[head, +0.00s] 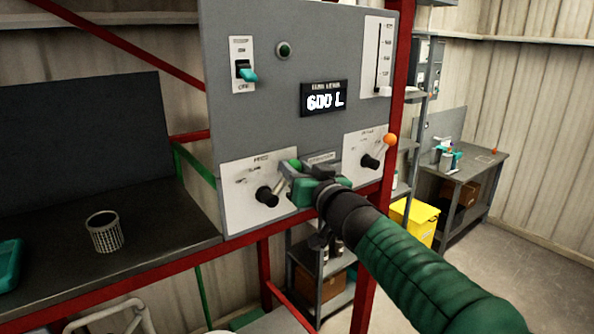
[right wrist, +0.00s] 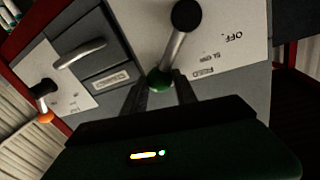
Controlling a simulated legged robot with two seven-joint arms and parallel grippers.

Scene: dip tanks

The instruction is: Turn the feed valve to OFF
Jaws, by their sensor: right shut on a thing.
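The feed valve has a black hub (head: 266,196) low on the left of the grey panel, on a white plate marked FEED. In the right wrist view its metal lever (right wrist: 173,48) runs from the hub (right wrist: 186,15) to a green ball end (right wrist: 159,80). In the head view the lever points up and right, away from the OFF mark at the plate's left. My right gripper (head: 291,179) is at the lever's end. In the right wrist view its fingers (right wrist: 160,92) are shut around the green ball, partly hiding it. My left gripper is not in view.
A second valve with an orange ball (head: 390,139) is to the right. Above are a teal-handled switch (head: 243,71), a green lamp (head: 284,49) and a display (head: 324,98) reading 600 L. A mesh cup (head: 105,233) stands on the dark bench at left.

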